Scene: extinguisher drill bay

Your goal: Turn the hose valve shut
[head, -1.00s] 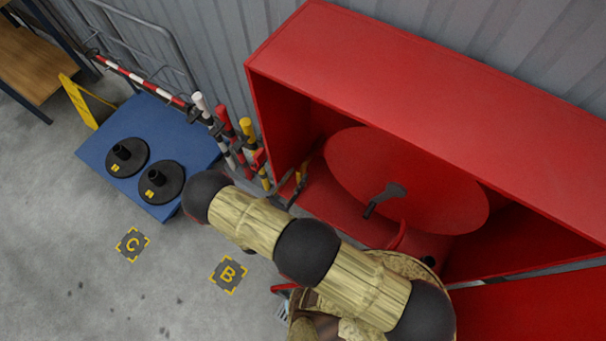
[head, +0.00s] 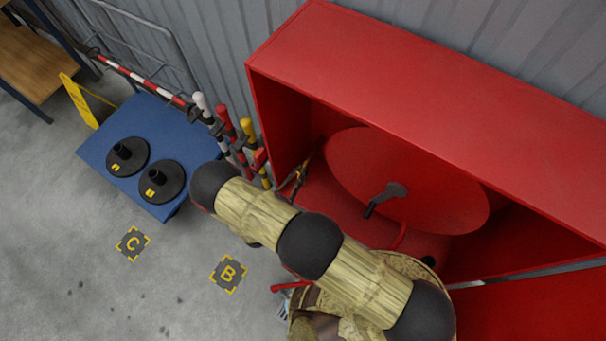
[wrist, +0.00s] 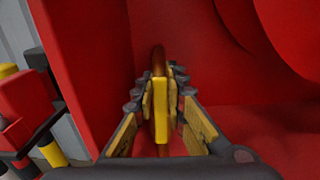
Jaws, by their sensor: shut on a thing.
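In the wrist view a narrow yellow lever (wrist: 162,112), which I take to be the hose valve's handle, stands upright between the two fingers of my gripper (wrist: 162,88). The fingers are shut on it from both sides. A brown, brass-like part (wrist: 159,58) shows just beyond the lever. The rest of the valve body is hidden. In the head view my gripper (head: 298,178) is small, at the left inside of the red cabinet, and the lever cannot be made out clearly there.
The red cabinet (head: 420,85) holds a red hose reel (head: 375,165) with a dark crank (head: 385,198), right of my gripper. Its left wall is close to my gripper. Red, white and yellow posts (head: 246,130) stand just outside, beside a blue platform (head: 108,165) with black bases.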

